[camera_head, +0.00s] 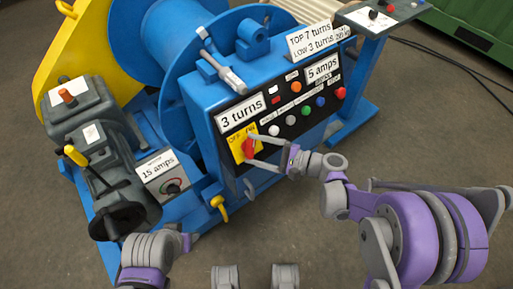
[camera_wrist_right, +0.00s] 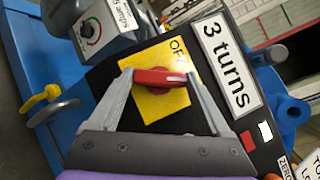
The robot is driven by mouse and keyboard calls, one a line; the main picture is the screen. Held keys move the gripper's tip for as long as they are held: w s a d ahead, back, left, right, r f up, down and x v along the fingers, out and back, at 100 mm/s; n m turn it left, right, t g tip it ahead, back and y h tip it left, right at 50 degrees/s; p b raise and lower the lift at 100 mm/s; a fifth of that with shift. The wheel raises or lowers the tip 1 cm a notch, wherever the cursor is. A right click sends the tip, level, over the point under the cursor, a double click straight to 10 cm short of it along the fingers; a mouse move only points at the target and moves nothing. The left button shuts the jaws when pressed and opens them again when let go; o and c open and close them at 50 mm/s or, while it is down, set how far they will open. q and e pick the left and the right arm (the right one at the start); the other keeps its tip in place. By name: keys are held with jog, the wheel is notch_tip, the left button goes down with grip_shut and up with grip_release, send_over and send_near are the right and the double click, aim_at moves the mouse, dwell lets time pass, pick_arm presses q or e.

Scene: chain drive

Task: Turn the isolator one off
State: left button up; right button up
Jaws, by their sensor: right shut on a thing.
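The isolator is a red rotary handle (camera_head: 249,148) on a yellow plate (camera_head: 236,147) marked OFF and ON, at the lower left of the black panel. In the right wrist view the red handle (camera_wrist_right: 155,77) lies across the yellow plate (camera_wrist_right: 165,106), its white-marked end toward the lettered side. OFF is readable there; ON is not. My right gripper (camera_head: 250,151) is shut on the handle, with a finger at each end in the right wrist view (camera_wrist_right: 160,80). My left arm shows at the bottom left, but its gripper is out of view.
A "3 turns" label (camera_head: 241,113) sits just above the plate. Several coloured buttons (camera_head: 305,109) run to its right on the blue cabinet (camera_head: 199,100). A yellow hook-shaped part (camera_head: 219,206) and a "15 amps" box (camera_head: 162,180) stand to the left. The floor in front is clear.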

jog(key=n+g+p, duration=0.1)
jog(key=n, duration=0.1)
jog(key=n+g+h+p, duration=0.1)
jog(key=n, duration=0.1)
jog(key=shift+w+r+n+p, duration=0.1)
jog(key=shift+r+n+p, duration=0.25)
jog(key=shift+n+p, duration=0.05)
jog(key=n+g+h+p, duration=0.1)
jog(key=n+h+p, duration=0.1)
jog(key=n, duration=0.1)
jog(key=shift+r, duration=0.15)
jog(key=n+g+h+p, duration=0.1)
jog(key=n+h+p, duration=0.1)
jog(key=n, duration=0.1)
jog(key=shift+w+a, duration=0.1)
pick_arm(q)
notch_tip(320, 180, up, 10)
jog(key=p, duration=0.1)
jog(key=shift+s, duration=0.35)
pick_arm(e)
jog(key=shift+a+n+h, duration=0.1)
jog(key=shift+n+h, duration=0.9)
jog(key=shift+n, duration=0.1)
pick_arm(q)
jog(key=shift+r, duration=0.1)
pick_arm(e)
jog(key=o, duration=1.2)
